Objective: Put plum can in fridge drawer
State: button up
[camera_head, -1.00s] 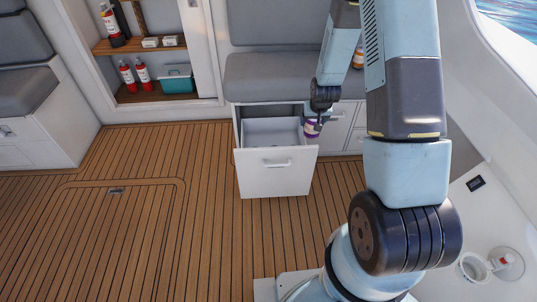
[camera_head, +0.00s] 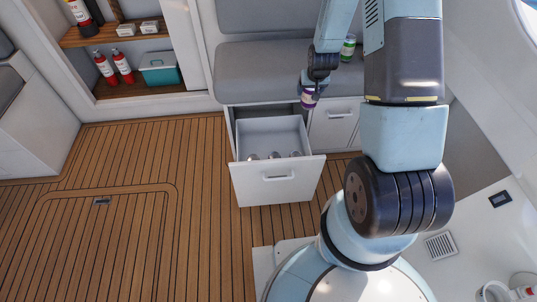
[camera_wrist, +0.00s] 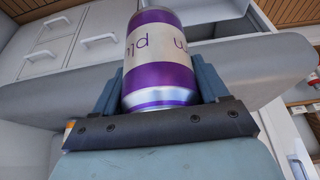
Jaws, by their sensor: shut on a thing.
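The plum can, purple and cream, is in my gripper (camera_head: 309,92). In the head view the can (camera_head: 308,99) hangs above the right back corner of the open fridge drawer (camera_head: 277,190). The drawer is white, pulled out under the bench seat, with several small objects (camera_head: 275,155) inside near its front. I cannot tell what they are.
A grey cushioned bench (camera_head: 262,70) sits above the drawer. A green can (camera_head: 348,47) stands on the bench, partly behind my arm. A closed cabinet front (camera_head: 333,122) is to the drawer's right. Shelves at left hold red extinguishers (camera_head: 122,66) and a teal box (camera_head: 164,69). The wooden floor is clear.

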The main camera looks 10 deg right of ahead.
jog(key=shift+w+d, duration=0.2)
jog(key=shift+w, duration=0.5)
jog(key=shift+a, duration=0.1)
jog(key=shift+a, duration=0.15)
